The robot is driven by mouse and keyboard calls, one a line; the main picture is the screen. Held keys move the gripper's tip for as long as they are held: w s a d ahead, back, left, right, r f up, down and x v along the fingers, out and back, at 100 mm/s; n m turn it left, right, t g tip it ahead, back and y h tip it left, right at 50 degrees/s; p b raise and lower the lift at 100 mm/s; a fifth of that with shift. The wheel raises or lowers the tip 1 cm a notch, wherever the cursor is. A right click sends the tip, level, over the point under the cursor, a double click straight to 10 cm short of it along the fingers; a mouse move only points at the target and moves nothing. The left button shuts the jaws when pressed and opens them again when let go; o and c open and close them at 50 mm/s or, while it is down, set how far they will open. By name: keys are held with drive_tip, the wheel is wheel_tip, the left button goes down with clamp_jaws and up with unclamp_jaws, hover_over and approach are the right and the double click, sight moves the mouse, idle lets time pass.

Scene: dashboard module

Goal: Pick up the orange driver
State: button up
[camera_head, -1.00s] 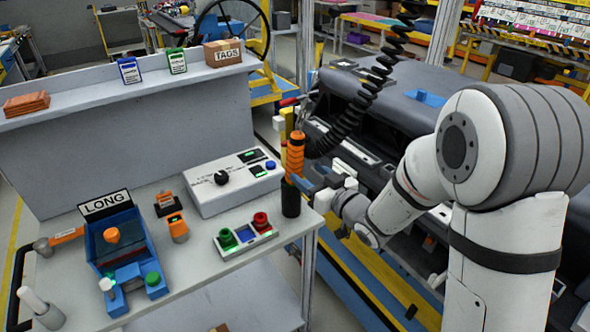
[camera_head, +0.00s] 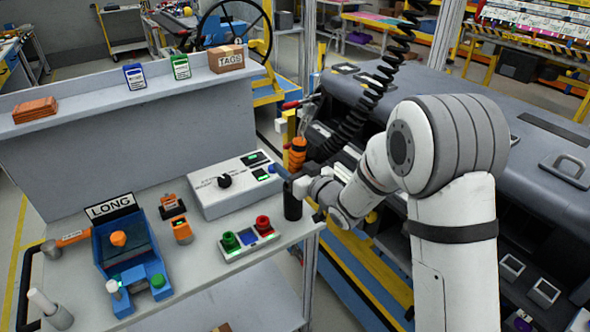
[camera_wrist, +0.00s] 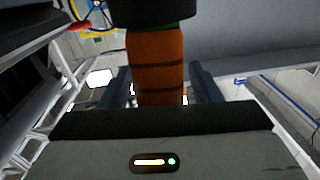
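The orange driver (camera_head: 297,154) is an upright, ribbed orange tool at the right end of the workbench. A black cylinder (camera_head: 292,206) shows below it. In the wrist view, its orange ribbed body (camera_wrist: 157,62) stands between my two fingers, with a wider dark part (camera_wrist: 160,10) at the top of the picture. My gripper (camera_head: 300,186) is at the driver's lower part in the head view. In the wrist view my gripper (camera_wrist: 163,85) has a finger on each side of the body, with narrow gaps showing. The fingertips are partly hidden.
A black coiled cord (camera_head: 372,98) hangs just behind the driver. On the bench (camera_head: 205,282) are a grey control box (camera_head: 238,185), a red and green button panel (camera_head: 247,238) and a blue LONG fixture (camera_head: 126,245). A large dark dashboard module (camera_head: 440,98) lies behind my arm.

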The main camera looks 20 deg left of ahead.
clamp_jaws()
drive_tip(key=shift+r, duration=0.1)
idle(0.3)
drive_tip(key=shift+r, duration=0.1)
